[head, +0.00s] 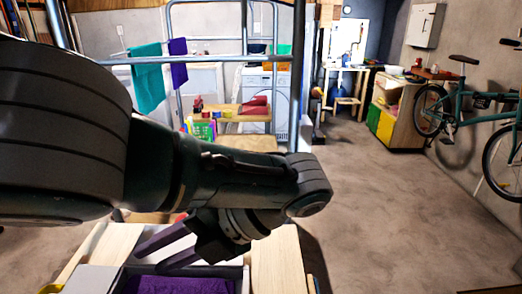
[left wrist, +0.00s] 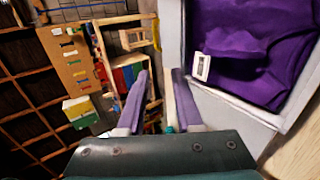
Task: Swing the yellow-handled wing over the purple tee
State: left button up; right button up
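The purple tee (head: 185,286) lies flat on a grey panel (head: 97,279) at the bottom of the head view. In the left wrist view the tee (left wrist: 245,45) fills the upper right, with a white label on it and a pale grey border around it. A small yellow piece, probably the wing's handle (head: 51,289), shows at the lower left of the head view. A yellow piece (left wrist: 156,34) also shows left of the tee in the left wrist view. My left gripper (head: 158,252) is open above the panel, its purple fingers (left wrist: 158,90) apart. My right gripper is out of view.
A light wooden tabletop (head: 277,262) extends right of the panel. Beyond stand a metal rack with hanging teal (head: 147,88) and purple cloths, a washer (head: 268,95), and a wooden cabinet (head: 398,112). The floor at right is clear.

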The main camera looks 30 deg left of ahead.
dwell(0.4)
